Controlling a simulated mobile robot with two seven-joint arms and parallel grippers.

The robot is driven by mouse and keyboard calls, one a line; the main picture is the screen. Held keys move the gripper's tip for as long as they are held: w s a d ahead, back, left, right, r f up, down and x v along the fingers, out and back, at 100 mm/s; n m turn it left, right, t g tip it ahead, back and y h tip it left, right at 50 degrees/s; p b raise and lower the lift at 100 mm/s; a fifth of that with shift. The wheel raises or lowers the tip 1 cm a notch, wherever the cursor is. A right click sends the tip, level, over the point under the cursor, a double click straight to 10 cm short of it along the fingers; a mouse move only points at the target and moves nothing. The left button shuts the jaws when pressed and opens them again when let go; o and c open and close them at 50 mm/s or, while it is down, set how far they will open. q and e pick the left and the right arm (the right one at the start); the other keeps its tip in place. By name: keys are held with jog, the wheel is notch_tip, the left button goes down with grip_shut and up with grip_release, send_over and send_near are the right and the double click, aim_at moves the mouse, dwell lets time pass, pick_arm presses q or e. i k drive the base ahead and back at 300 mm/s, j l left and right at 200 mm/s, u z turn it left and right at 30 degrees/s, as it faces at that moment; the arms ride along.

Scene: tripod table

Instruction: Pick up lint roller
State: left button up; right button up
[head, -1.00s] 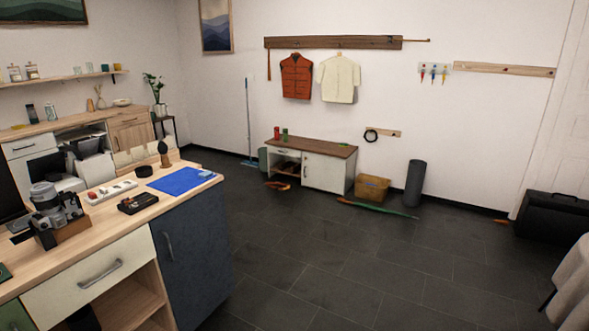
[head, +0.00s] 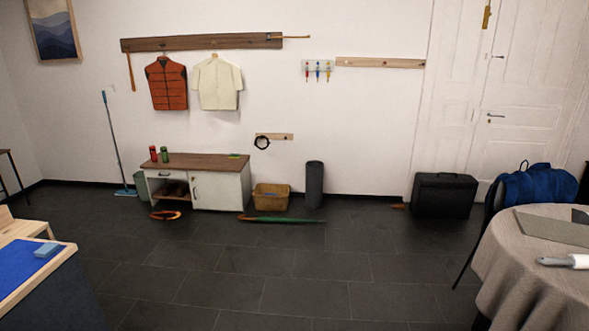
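A white roller with a short grey end (head: 567,261), which looks like the lint roller, lies on the round table (head: 520,270) at the right edge of the head view. The table has a beige cloth. The roller's right part is cut off by the picture's edge. Neither of my grippers is in view.
A grey flat board (head: 555,227) lies on the table behind the roller. A blue bag (head: 538,186) and a black case (head: 443,195) stand beyond it. A counter with a blue mat (head: 28,272) is at the left. The dark tiled floor (head: 270,270) between is clear.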

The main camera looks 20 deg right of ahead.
aim_at(579, 261)
jog(key=i+z, duration=0.35)
jog(key=i, duration=0.2)
jog(key=i+z, duration=0.4)
jog(key=i, duration=0.2)
jog(key=i+z, duration=0.4)
jog(key=i+j+z, duration=0.2)
jog(key=i+z, duration=0.2)
jog(key=i, duration=0.2)
